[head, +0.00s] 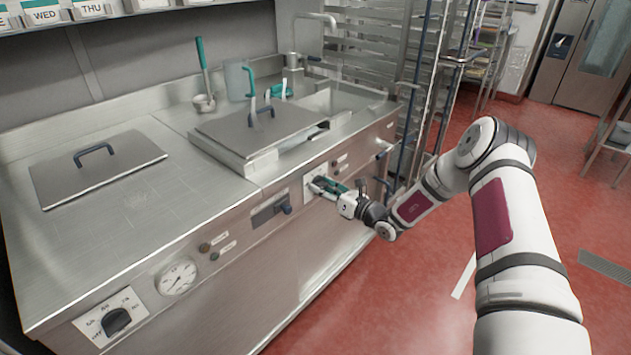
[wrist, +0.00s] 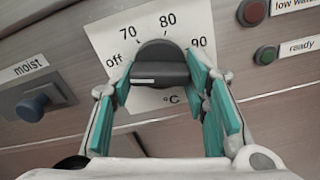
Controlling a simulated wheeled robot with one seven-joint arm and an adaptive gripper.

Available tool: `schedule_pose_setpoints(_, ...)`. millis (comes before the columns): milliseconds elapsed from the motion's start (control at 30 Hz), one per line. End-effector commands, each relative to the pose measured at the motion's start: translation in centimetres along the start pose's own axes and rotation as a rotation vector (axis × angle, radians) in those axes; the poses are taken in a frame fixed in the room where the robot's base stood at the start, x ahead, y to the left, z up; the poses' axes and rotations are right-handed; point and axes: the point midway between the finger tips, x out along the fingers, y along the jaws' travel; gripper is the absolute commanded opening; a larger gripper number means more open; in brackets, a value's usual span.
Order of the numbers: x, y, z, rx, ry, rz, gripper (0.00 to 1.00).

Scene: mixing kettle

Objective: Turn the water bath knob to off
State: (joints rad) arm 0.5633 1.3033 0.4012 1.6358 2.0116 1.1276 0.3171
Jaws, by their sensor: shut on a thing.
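The temperature knob (wrist: 160,66) is dark, on a white plate (wrist: 104,38) marked Off, 70, 80, 90 and °C. Its white line lies on its left half and points left, toward the Off side, a little below the word. My gripper (wrist: 163,72) has its teal-padded fingers on either side of the knob and is shut on it. In the head view my gripper (head: 330,187) is at the front panel below the basin and hides most of this knob.
A blue knob (wrist: 38,103) labelled moist is left of the plate. Red (wrist: 254,11) and green (wrist: 266,55) buttons are to the right. Another black knob (head: 116,320) and a round gauge (head: 178,277) are at the panel's near left. Red floor (head: 420,300) is open in front.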

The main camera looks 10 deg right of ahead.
Motion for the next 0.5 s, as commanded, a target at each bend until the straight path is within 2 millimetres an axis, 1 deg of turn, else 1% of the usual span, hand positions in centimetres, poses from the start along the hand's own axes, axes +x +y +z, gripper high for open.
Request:
schedule_pose_setpoints(33,-0.02,-0.01,-0.04,-0.009,0.001,-0.001,0.48)
schedule_pose_setpoints(67,-0.01,-0.03,-0.06,-0.006,0.001,-0.001,0.55)
schedule_pose_setpoints(100,-0.01,-0.03,-0.06,-0.004,0.001,-0.001,0.64)
schedule_pose_setpoints(400,-0.05,-0.02,-0.02,-0.001,0.0,-0.001,0.65)
schedule_pose_setpoints(500,-0.63,-0.04,0.04,-0.001,0.0,-0.002,0.65)
